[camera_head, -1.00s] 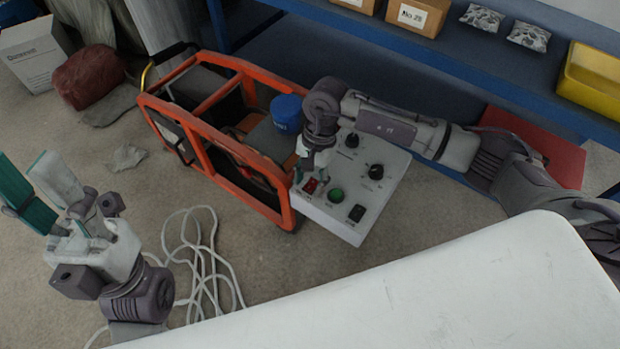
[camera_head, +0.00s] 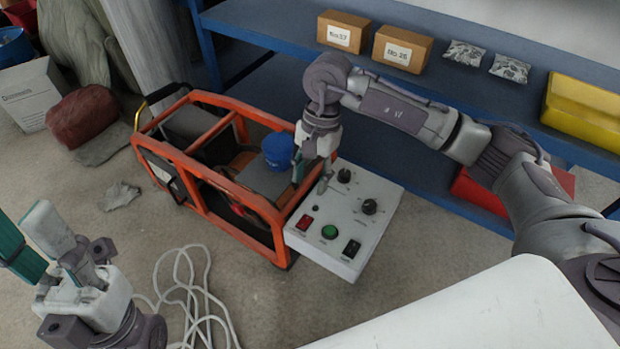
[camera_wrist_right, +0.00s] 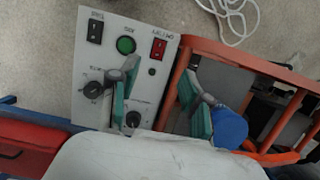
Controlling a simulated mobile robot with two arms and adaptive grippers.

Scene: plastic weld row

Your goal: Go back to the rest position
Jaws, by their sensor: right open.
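My right gripper (camera_head: 313,178) is open and empty above the back left part of the white control panel (camera_head: 379,231). In the right wrist view its two green-padded fingers (camera_wrist_right: 158,100) stand apart, one over the panel (camera_wrist_right: 95,62) and one next to the blue cap (camera_wrist_right: 229,128). The panel has a red switch (camera_head: 305,222), a green button (camera_head: 329,232), a black switch (camera_head: 351,249) and two black knobs (camera_head: 369,206). My left gripper (camera_head: 48,245) is at the lower left with its green-padded fingers spread, holding nothing visible.
The orange-framed machine (camera_head: 226,190) stands left of the panel. A white cable (camera_head: 188,285) lies on the floor in front. Behind is a blue shelf (camera_head: 270,25) with cardboard boxes (camera_head: 401,49), foil bags and a yellow bin (camera_head: 583,112). A red case (camera_head: 481,190) is below.

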